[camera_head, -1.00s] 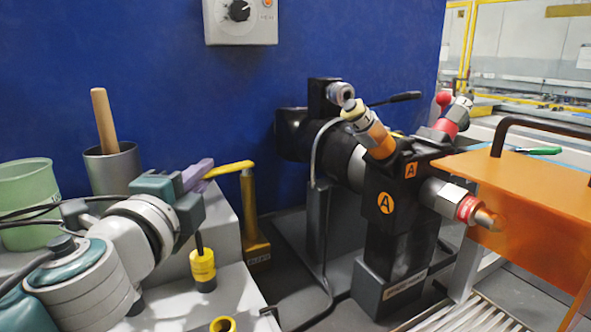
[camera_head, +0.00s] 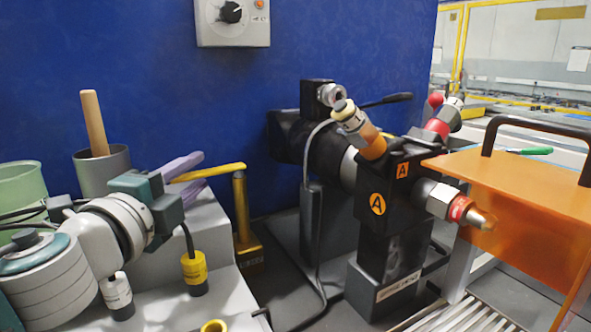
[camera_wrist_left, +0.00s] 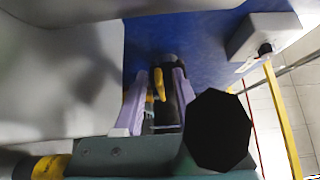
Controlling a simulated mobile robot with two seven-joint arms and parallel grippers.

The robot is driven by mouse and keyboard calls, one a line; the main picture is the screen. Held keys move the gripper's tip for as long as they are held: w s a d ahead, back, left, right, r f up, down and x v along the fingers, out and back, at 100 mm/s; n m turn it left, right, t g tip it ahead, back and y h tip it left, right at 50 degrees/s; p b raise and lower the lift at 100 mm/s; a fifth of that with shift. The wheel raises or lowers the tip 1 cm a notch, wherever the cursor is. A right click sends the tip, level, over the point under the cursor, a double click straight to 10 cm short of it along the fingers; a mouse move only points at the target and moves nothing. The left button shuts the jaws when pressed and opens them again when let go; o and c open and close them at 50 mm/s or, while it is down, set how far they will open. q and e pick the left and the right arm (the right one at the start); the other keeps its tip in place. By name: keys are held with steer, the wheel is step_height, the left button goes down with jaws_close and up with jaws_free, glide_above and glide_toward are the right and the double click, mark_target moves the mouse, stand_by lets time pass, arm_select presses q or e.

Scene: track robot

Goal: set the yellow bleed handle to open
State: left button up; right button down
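The yellow bleed handle (camera_head: 212,172) is a bar on top of a yellow post (camera_head: 242,210), in front of the blue wall. It points left from the post, roughly level. My left gripper (camera_head: 187,175) has a teal body and purple fingers. The fingers are apart, one on each side of the handle's free end. In the left wrist view the handle (camera_wrist_left: 158,84) shows between the two fingers (camera_wrist_left: 157,98), with a gap on both sides. Any open or shut marking for the handle cannot be read. My right gripper is not in view.
A grey block (camera_head: 200,235) lies below the gripper, with a yellow-and-black plug (camera_head: 194,270) hanging there. A grey cup (camera_head: 118,172) with a wooden stick stands behind my arm. A black valve block (camera_head: 385,205) with several fittings stands right of the post.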

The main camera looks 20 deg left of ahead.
arm_select(q)
steer(key=b+v, duration=0.1)
steer(key=v, duration=0.9)
steer(key=shift+b, duration=0.3)
